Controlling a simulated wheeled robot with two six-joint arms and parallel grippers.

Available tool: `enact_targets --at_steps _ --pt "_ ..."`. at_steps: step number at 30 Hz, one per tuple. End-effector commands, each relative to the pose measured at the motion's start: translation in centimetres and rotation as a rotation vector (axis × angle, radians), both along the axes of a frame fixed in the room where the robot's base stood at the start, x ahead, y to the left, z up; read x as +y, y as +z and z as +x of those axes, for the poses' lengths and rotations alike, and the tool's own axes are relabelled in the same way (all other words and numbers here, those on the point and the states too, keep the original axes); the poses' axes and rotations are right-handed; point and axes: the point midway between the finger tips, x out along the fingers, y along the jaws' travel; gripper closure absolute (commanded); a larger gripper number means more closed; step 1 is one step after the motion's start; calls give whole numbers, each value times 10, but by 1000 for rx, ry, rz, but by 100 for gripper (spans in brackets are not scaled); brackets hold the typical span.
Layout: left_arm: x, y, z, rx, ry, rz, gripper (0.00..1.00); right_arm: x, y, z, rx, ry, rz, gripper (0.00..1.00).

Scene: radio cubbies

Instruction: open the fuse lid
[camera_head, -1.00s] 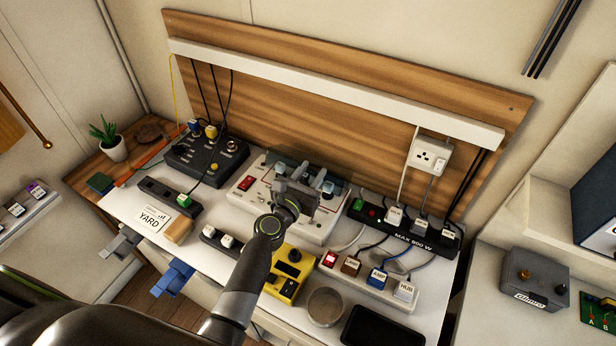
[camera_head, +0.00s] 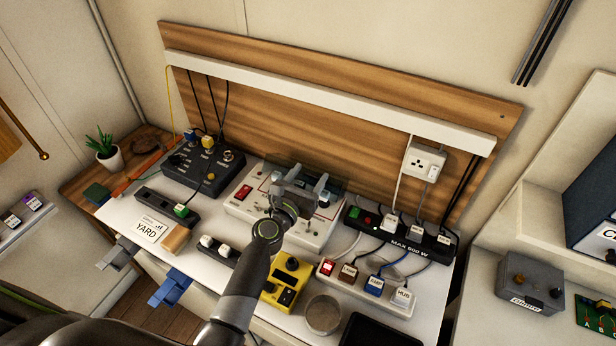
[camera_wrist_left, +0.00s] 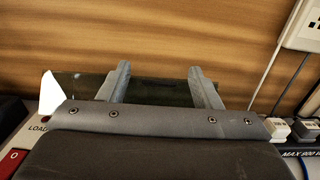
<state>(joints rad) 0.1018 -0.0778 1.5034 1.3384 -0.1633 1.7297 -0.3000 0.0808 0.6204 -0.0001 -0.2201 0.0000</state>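The white fuse box (camera_head: 240,208) with a red switch stands mid-desk. Its dark see-through lid (camera_head: 335,186) shows behind my left gripper and looks raised at a slant; its exact angle is unclear. In the left wrist view the lid (camera_wrist_left: 160,89) is a dark, glassy strip behind my fingers. My left gripper (camera_head: 300,184) is over the box, its two fingers apart with nothing seen held between them. The fingers (camera_wrist_left: 160,78) overlap the lid in the wrist view; I cannot tell whether they touch it. The gripper hides the box's middle. My right gripper is not in view.
A black power strip (camera_head: 385,232) with plugs is right of the box, and a black control unit (camera_head: 190,166) is left. A yellow device (camera_head: 284,286), a round tin (camera_head: 323,314) and a white strip (camera_head: 345,283) are in front. A wooden board (camera_head: 300,105) rises behind.

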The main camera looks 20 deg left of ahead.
Motion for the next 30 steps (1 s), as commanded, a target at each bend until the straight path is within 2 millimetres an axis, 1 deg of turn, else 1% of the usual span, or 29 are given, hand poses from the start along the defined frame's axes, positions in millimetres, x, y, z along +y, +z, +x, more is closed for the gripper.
enact_targets --at_steps 6,8,11,17,24,30 --pt "1 -3 -4 4 0 1 42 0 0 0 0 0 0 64" --pt "2 -3 -9 6 0 0 42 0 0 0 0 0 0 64" --pt "4 -4 -22 6 1 0 42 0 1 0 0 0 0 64" --pt "12 -4 -60 5 1 0 42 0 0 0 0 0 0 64" --pt "21 -5 -108 5 2 0 42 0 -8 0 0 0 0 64" --pt "28 -4 -144 3 2 1 42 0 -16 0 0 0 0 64"
